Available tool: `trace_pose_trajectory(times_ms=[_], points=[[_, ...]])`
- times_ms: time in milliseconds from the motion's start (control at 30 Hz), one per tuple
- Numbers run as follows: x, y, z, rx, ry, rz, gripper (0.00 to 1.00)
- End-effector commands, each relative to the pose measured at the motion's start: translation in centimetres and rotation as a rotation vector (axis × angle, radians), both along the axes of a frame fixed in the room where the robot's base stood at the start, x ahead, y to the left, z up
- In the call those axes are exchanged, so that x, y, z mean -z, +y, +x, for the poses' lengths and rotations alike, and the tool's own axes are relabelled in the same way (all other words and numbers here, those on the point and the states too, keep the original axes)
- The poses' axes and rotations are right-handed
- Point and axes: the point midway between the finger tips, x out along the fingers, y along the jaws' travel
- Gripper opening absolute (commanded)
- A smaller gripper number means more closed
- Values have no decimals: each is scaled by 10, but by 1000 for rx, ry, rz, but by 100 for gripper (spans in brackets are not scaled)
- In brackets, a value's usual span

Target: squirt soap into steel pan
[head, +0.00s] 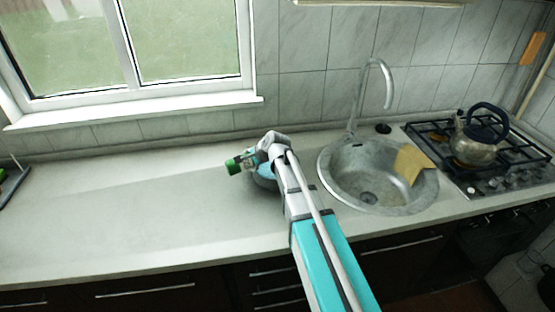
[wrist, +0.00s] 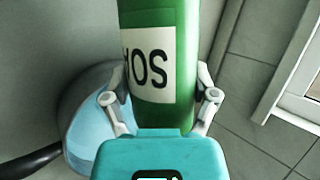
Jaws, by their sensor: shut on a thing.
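My gripper (wrist: 160,98) is shut on a green bottle (wrist: 184,52) with a white label and dark lettering. In the head view the bottle (head: 234,166) is tipped well over to the left of my gripper (head: 252,160), above the counter. A rounded pan with a grey outside and a pale blue part (wrist: 84,132) lies beyond and to the left of the bottle in the wrist view. In the head view the pan (head: 263,183) is mostly hidden behind my arm. Whether the bottle's mouth is over the pan cannot be told.
A round sink (head: 333,190) with a tall tap (head: 388,85) is right of my arm, with a yellow cloth (head: 412,163) on its rim. A kettle (head: 476,145) stands on the gas hob (head: 430,130). The counter (head: 130,220) to the left is clear.

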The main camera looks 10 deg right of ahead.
Motion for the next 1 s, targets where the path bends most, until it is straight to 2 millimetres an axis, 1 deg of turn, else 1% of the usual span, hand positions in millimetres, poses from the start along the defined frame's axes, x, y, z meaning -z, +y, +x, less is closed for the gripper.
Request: trace_pose_trajectory(times_ms=[1000], points=[[0,0,0,0,9,39,14]])
